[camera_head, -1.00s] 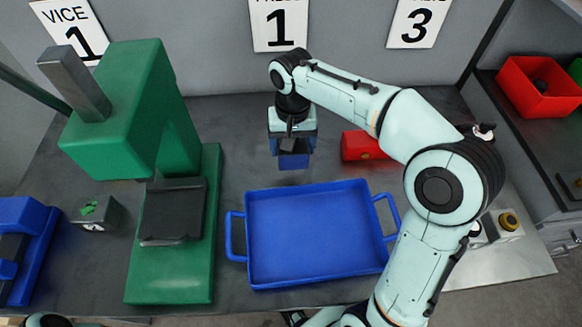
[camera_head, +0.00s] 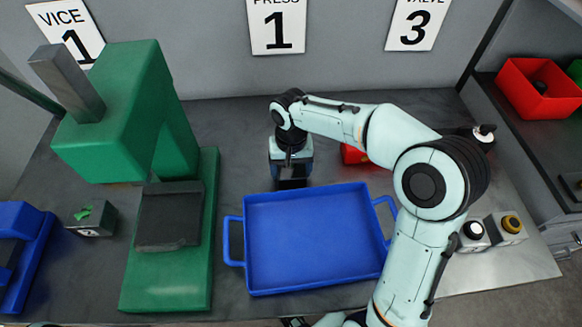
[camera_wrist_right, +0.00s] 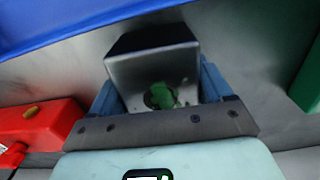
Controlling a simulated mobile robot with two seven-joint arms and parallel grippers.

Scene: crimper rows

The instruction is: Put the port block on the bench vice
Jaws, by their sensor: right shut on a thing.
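My right gripper (camera_head: 291,184) is behind the blue tray, near the tray's back edge. It is shut on a grey metal block, the port block (camera_wrist_right: 135,82), which shows between the blue fingers in the right wrist view. A green piece sits in a round hole on its face. In the head view the block is mostly hidden by the gripper. The bench vice (camera_head: 38,245) is blue, partly cut off at the left edge, below the VICE 1 sign. My left gripper is not in view.
A green press (camera_head: 200,250) stands between the vice and the blue tray (camera_head: 250,283). A similar grey block with green on top (camera_head: 92,218) lies between vice and press. A red object (camera_head: 352,154) is behind the tray. The tray is empty.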

